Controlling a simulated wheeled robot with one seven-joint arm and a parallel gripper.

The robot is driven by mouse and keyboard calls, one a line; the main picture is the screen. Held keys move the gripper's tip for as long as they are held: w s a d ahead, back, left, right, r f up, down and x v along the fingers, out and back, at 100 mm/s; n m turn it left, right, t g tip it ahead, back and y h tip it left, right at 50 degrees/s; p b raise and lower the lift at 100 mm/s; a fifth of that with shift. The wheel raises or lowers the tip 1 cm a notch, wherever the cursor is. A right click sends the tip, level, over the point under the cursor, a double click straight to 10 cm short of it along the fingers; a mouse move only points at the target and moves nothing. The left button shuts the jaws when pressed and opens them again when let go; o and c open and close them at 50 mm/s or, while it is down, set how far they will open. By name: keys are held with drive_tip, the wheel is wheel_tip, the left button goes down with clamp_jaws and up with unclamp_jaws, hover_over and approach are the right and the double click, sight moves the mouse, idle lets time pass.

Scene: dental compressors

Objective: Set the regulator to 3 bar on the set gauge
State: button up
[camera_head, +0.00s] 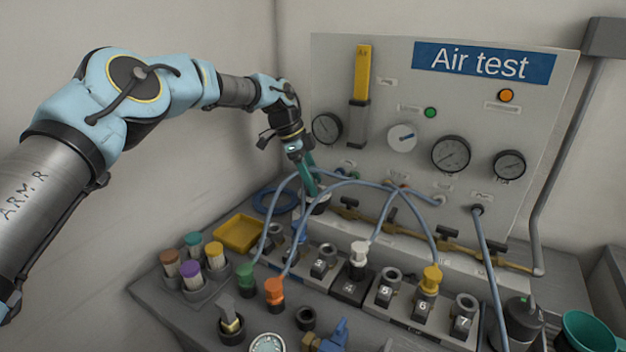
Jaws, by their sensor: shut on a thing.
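My gripper (312,187) points down in front of the lower left of the Air test panel (380,80). Its teal fingers are shut on what looks like the regulator knob (321,207), a dark and pale round part low by the panel. The fingers and hoses hide part of it. Dark-rimmed gauges sit on the panel: one at left (326,128), a larger one (450,154) right of centre, and one at right (508,165). I cannot tell which is the set gauge, and the readings are too small to read.
Blue hoses (345,184) arch close to my gripper. Numbered sockets (384,288) with coloured plugs line the bench. A yellow tray (238,233) and a holder of coloured caps (202,290) stand at left. A brass pipe with valves (405,232) runs below the panel.

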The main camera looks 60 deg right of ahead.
drive_tip(key=o, duration=1.4)
drive_tip(key=b+v, duration=0.2)
drive_tip(key=v, duration=0.8)
drive_tip(key=shift+w+r+b, duration=0.1)
drive_tip(key=shift+r+b, duration=0.2)
drive_tip(key=shift+r, duration=0.1)
